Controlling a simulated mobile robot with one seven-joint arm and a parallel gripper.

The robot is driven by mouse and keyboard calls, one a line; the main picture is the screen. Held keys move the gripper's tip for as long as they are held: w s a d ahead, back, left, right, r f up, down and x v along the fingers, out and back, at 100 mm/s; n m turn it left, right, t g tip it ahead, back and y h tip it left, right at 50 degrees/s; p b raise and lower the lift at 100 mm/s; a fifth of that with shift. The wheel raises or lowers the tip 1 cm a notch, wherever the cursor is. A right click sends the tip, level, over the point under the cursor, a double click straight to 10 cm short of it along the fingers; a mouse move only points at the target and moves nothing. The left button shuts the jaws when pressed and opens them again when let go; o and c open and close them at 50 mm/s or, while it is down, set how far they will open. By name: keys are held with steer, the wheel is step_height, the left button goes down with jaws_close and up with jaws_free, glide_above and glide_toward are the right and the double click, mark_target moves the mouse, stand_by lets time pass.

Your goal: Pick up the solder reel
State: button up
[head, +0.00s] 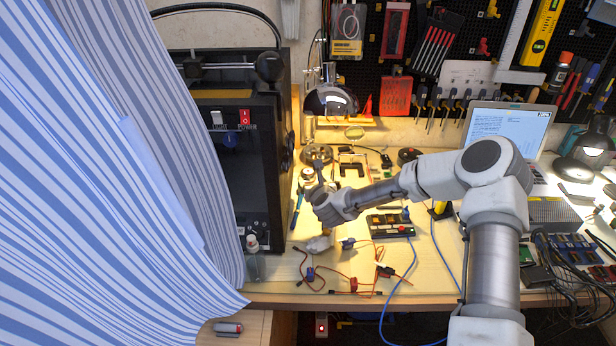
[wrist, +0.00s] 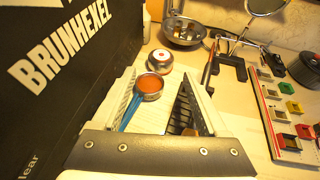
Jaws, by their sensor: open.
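A small silvery round item with a pale, red-centred top, which looks like the solder reel (wrist: 160,61), stands on the bench in the wrist view. It lies just beyond my gripper's fingertips. It also seems to show in the head view (head: 308,174), beside my gripper. My gripper (wrist: 158,82) is open and empty, its two fingers spread either side of the line towards the reel. In the head view my gripper (head: 317,180) reaches over the bench near the black printer-like box. A small round tin with an orange top (wrist: 149,83) sits nearer, between the fingers in the picture.
A blue-handled tool (wrist: 131,108) lies by the left finger. The black box (head: 262,160) walls off the left side. A metal dish (wrist: 184,31) stands behind the reel. A lamp (head: 331,100) hangs above. A board with coloured blocks (head: 390,225) lies to the right.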

glide_toward(308, 171)
steer(key=x, duration=0.3)
steer(key=shift+w+a+r, duration=0.1)
steer(key=x, duration=0.3)
steer(key=shift+w+f+b, duration=0.15)
steer(key=shift+f+b, duration=0.15)
steer(key=shift+b, duration=0.05)
steer(key=shift+x, duration=0.8)
steer(key=shift+w+r, duration=0.1)
jaws_close()
